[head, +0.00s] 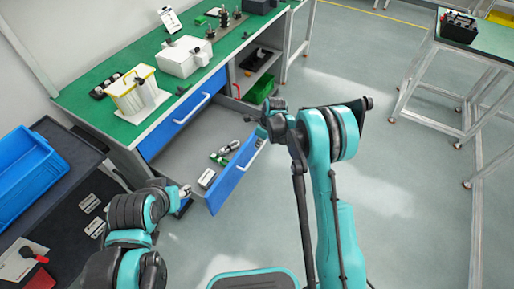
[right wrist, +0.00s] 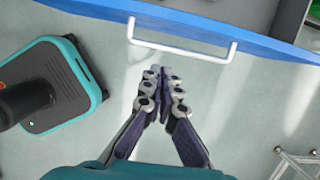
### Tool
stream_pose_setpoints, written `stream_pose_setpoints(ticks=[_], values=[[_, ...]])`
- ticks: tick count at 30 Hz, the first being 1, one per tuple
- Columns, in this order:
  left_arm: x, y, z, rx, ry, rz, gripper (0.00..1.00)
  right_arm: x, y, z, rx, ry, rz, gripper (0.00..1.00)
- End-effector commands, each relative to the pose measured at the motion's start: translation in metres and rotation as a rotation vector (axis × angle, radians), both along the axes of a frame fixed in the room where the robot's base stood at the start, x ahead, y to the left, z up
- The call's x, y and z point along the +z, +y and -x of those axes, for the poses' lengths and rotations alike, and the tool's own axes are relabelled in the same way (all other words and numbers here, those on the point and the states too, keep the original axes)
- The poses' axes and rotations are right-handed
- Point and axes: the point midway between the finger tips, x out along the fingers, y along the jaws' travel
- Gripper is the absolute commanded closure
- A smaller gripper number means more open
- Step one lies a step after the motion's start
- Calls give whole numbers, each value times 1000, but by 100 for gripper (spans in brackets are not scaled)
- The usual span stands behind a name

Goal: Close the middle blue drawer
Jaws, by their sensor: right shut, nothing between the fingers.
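The middle blue drawer (head: 228,184) is pulled out from the green-topped bench, below a closed blue drawer (head: 182,122). Several small items lie inside it. In the right wrist view its blue front (right wrist: 95,11) and white bar handle (right wrist: 180,46) cross the top. My right gripper (right wrist: 165,72) is shut and empty, its fingertips just short of the handle, with floor visible around them. In the head view the right gripper (head: 262,132) is by the drawer front's far end, partly hidden by its own wrist. My left gripper (head: 184,191) is near the drawer's near left corner; its fingers are too small to read.
The green bench top (head: 125,128) holds a white box (head: 184,58) and a yellow-rimmed bin (head: 133,96). A green bin (head: 260,89) sits on a shelf beyond the drawer. A blue crate (head: 28,165) stands at left. Floor at right is clear up to another table (head: 485,42).

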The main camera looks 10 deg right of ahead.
Motion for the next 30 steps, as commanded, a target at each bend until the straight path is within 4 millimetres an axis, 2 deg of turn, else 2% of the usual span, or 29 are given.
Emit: stream_pose_setpoints(ticks=[1,12,19,30], values=[[-6,0,0,0,0,0,56,-11,2,-1,1,0,0,100],[-35,0,0,0,0,0,56,-87,17,-12,4,-2,0,100],[-44,0,0,0,0,0,56,-84,43,-31,4,-2,0,100],[-45,0,0,0,0,0,56,-81,49,-36,3,-2,0,100]])
